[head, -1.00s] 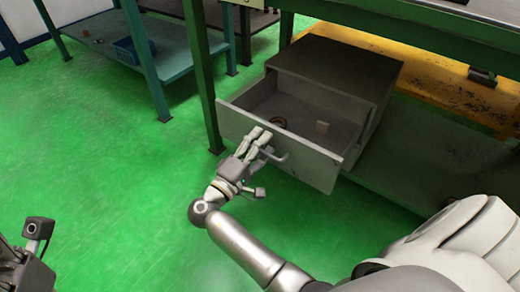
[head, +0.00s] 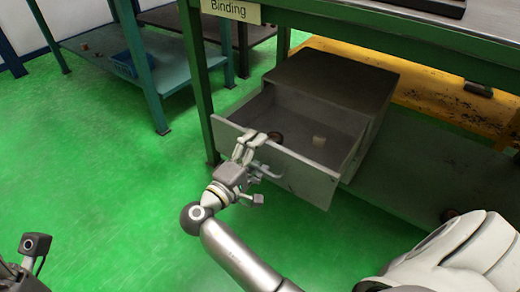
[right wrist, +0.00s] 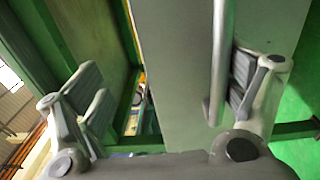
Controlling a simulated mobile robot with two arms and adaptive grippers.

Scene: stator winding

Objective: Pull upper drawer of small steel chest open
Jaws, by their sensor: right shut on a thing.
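The small steel chest (head: 335,80) is a dark grey box on the lower shelf of the green bench. Its upper drawer (head: 300,172) stands well open, and I look down into it. My right gripper (head: 256,140) is at the drawer front, shut on the drawer handle (head: 268,173). In the right wrist view the handle bar (right wrist: 218,60) runs beside the right-hand finger.
The green bench top (head: 400,35) with a "Binding" sign (head: 231,11) overhangs the chest, and its leg (head: 200,90) stands close left of the drawer. The green floor in front is clear.

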